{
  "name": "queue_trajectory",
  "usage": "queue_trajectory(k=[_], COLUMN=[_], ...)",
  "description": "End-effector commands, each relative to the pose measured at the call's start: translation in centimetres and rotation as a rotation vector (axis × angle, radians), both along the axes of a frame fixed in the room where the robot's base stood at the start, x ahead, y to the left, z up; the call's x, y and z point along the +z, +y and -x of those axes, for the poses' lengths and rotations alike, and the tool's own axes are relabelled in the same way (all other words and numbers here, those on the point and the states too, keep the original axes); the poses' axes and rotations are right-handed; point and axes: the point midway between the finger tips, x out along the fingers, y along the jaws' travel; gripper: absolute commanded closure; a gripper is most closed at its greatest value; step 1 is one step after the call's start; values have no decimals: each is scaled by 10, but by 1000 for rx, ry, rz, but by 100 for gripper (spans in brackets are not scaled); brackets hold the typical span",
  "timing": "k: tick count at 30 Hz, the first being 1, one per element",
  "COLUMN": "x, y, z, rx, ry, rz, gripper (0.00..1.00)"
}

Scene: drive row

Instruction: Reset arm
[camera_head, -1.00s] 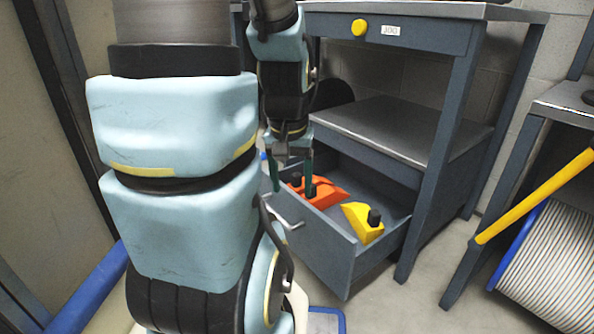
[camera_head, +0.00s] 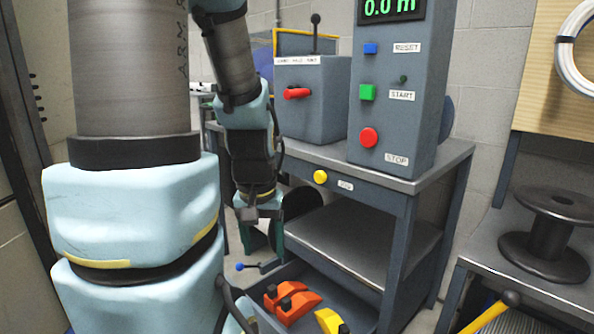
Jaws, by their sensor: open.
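My gripper (camera_head: 262,237) points down at the end of my arm, left of the grey bench and above the left side of the open drawer (camera_head: 350,301). My own arm links cover much of the left of the view and part of the bench's left side.
On the bench (camera_head: 437,168) stand a control box (camera_head: 398,110) with blue, green and red buttons and a box with a red handle (camera_head: 296,93). A spool (camera_head: 549,240) stands on the right bench.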

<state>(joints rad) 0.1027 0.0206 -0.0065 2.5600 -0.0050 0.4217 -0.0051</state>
Motion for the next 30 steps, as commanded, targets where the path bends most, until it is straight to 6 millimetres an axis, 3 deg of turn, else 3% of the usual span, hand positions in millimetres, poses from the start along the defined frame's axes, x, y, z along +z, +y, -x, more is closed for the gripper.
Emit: queue_trajectory(k=[1,18,22,27,30], x=[33,202,217,215,214], y=[0,0,0,0,0], z=[0,0,0,0,0], rx=[0,0,0,0,0], ry=[0,0,0,0,0], rz=[0,0,0,0,0], gripper=[33,33,33,33,42])
